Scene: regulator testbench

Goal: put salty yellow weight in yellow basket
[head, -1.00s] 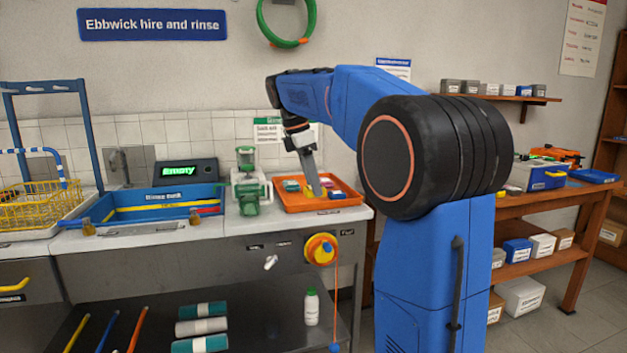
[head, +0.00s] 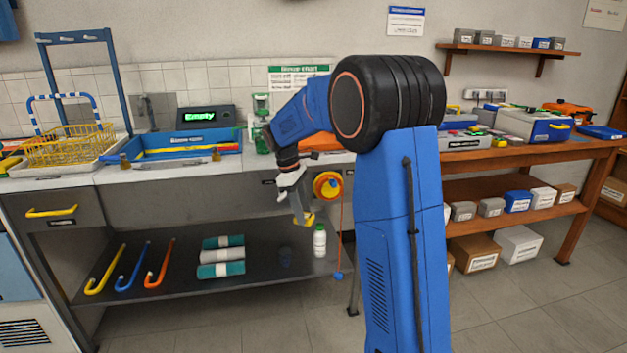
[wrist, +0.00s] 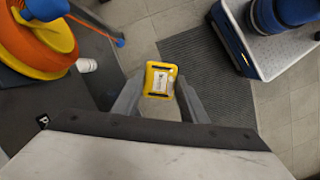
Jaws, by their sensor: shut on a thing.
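My gripper (head: 304,219) is shut on the yellow weight (wrist: 160,80), a small yellow block with a pale label too small to read. The weight also shows in the head view (head: 309,219) at the fingertips, in front of the counter and below its top. In the wrist view the weight sits between both fingers, with the floor far beneath it. The yellow wire basket (head: 72,150) stands on the counter at the far left, with a blue-and-white striped handle raised over it. My gripper is well to the right of the basket.
A blue rinse tank (head: 185,146) lies between the basket and my arm. A blue rack (head: 50,85) rises behind the basket. A yellow-orange reel (head: 328,186) is on the counter front near my gripper. A white bottle (head: 319,241) stands on the lower shelf.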

